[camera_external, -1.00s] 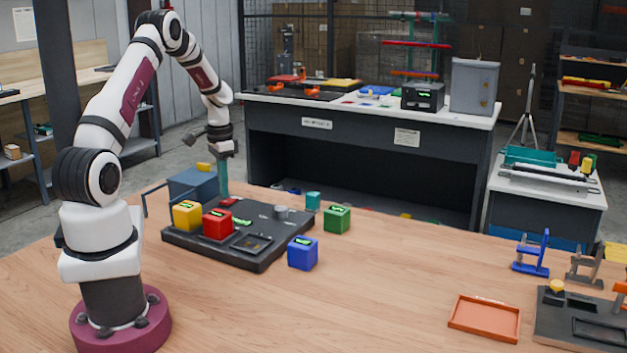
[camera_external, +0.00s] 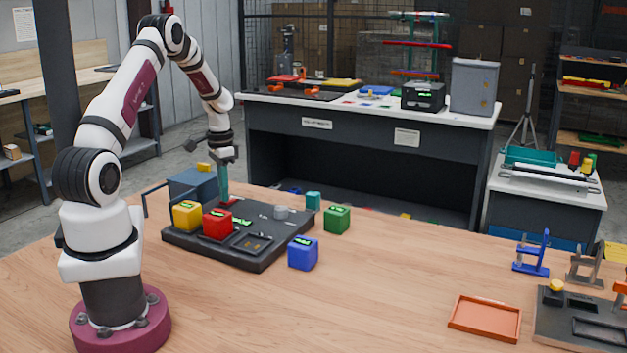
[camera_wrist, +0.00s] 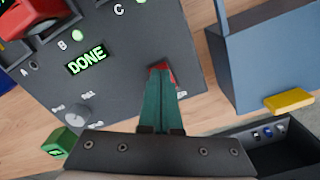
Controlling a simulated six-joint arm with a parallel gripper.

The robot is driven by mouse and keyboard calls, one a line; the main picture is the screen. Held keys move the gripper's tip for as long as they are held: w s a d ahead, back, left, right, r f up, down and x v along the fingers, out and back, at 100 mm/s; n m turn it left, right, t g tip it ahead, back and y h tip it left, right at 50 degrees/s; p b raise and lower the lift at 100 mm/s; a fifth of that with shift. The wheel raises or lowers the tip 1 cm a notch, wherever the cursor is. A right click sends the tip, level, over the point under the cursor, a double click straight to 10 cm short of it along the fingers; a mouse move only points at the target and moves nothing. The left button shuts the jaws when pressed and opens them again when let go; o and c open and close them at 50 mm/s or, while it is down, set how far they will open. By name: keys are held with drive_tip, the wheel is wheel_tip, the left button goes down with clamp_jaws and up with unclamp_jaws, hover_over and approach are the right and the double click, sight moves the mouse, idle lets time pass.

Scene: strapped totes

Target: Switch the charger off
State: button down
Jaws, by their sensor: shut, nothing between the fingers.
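The charger (camera_external: 268,232) is a dark slab on the wooden table, with a yellow block (camera_external: 187,215) and a red block (camera_external: 217,223) seated on its near side. My gripper (camera_external: 224,198) is shut and empty, with teal fingers pointing down at the charger's far corner. I cannot tell whether they touch the switch, or its position.
A blue-grey box (camera_external: 192,184) with a handle and yellow latch stands close beside my gripper. An orange tray (camera_external: 485,318) lies at the right; the table between is clear.

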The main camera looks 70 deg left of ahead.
drive_tip(key=shift+f, duration=0.2)
drive_tip(key=shift+r, duration=3.5)
drive_tip(key=w+d+r+m, duration=0.2)
drive_tip(key=d+r, duration=0.3)
drive_tip(key=d, duration=0.5)
drive_tip(key=w+d+r+m, duration=0.2)
drive_tip(key=d+r, duration=0.3)
drive_tip(key=d, duration=0.5)
drive_tip(key=s+d+m+y, duration=0.1)
drive_tip(key=s+d+m, duration=0.3)
drive_tip(key=s+d, duration=1)
drive_tip(key=shift+s+d+r+m+y, duration=0.35)
drive_tip(key=shift+d+r+y, duration=0.1)
drive_tip(key=shift+d, duration=0.75)
